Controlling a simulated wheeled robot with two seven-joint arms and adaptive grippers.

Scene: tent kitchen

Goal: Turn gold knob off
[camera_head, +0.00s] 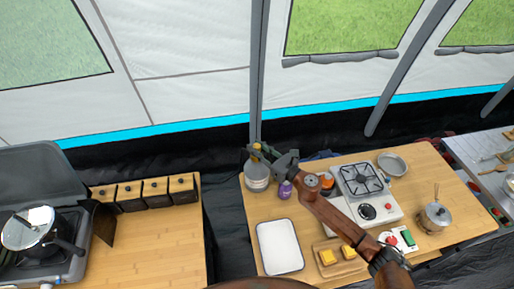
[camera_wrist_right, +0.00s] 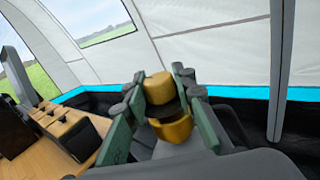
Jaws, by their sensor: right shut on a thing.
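The gold knob (camera_wrist_right: 159,86) shows in the right wrist view between the two green fingers of my right gripper (camera_wrist_right: 158,92), with a dark ring and a wider gold fitting (camera_wrist_right: 174,128) below it. In the head view the gold knob (camera_head: 257,147) is a small spot above a grey-white round vessel (camera_head: 257,178) at the left rear corner of the right wooden table. My right gripper (camera_head: 262,155) reaches over that corner and is shut on the knob. The gripper partly hides the knob and fitting. My left gripper is not in view.
The right table (camera_head: 254,215) also holds a purple jar (camera_head: 285,190), white tray (camera_head: 280,247), small stove (camera_head: 362,182), pot (camera_head: 434,216) and cutting board (camera_head: 343,266). A left counter (camera_head: 150,245) holds several wooden boxes (camera_head: 155,189). A dark gap separates the tables.

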